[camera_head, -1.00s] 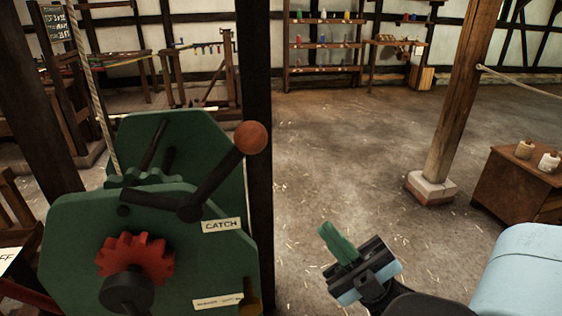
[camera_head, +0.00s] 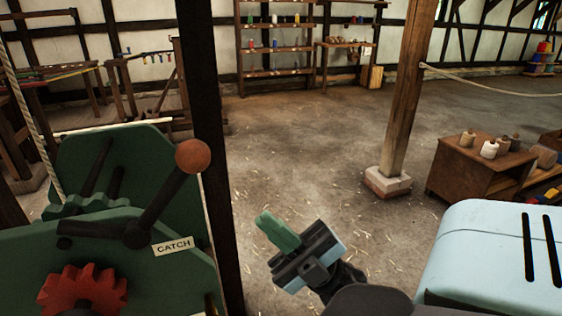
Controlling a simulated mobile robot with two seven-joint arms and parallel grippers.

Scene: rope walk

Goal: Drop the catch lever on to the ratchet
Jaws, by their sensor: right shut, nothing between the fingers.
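The catch lever (camera_head: 163,203) is a black bar with a brown ball knob (camera_head: 193,156), on the green winch frame (camera_head: 150,279) at the left. It slants up to the right from its pivot, with the knob raised. A white CATCH label (camera_head: 173,246) sits below it. A green toothed wheel (camera_head: 88,204) shows behind the lever's short arm, and a red gear (camera_head: 83,290) is at the lower front. Whether the catch touches any teeth is unclear. My right gripper (camera_head: 277,231) is shut, with green fingertips, right of the winch and apart from the lever. My left gripper is not in view.
A dark post (camera_head: 211,120) stands just behind the winch. A wooden post (camera_head: 407,100) on a stone foot stands further right, near a brown cabinet (camera_head: 464,168) with spools. Open floor (camera_head: 300,140) lies between. A rope (camera_head: 30,110) runs up at the left.

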